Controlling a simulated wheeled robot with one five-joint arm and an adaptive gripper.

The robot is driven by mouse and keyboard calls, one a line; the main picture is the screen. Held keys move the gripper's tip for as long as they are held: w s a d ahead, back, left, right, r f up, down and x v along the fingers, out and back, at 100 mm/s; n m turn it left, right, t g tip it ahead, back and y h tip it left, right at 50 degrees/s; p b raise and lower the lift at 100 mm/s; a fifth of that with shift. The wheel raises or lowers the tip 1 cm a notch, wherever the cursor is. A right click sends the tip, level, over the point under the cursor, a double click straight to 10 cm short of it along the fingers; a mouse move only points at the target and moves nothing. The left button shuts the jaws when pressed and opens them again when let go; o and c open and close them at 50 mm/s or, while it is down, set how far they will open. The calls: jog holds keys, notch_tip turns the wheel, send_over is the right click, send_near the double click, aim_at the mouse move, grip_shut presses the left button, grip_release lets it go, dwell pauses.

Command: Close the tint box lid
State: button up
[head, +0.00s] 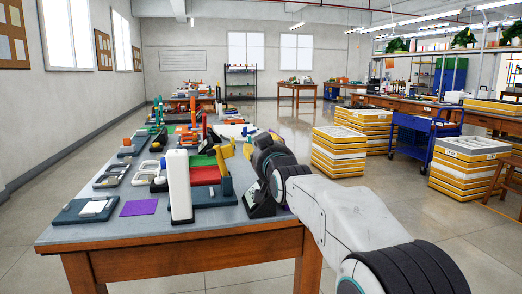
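My arm reaches in from the lower right to the right edge of the near table, and its dark end covers part of the things there. My gripper's fingers cannot be made out against the dark shapes at the arm's end. Just left of it lies a red flat-topped piece (205,175) with green and yellow upright parts (222,157) beside it. I cannot tell for certain which object is the tint box or how its lid stands. A tall white block (180,187) stands upright in front and hides part of this group.
The wooden table (180,258) also holds a purple square (139,207), a dark tray with a pale piece (88,210) and several small fixtures. Stacked yellow-and-white crates (338,152) and a blue cart (425,140) stand to the right. Floor between is open.

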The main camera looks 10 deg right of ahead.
dwell(0.4)
grip_shut()
dwell(0.4)
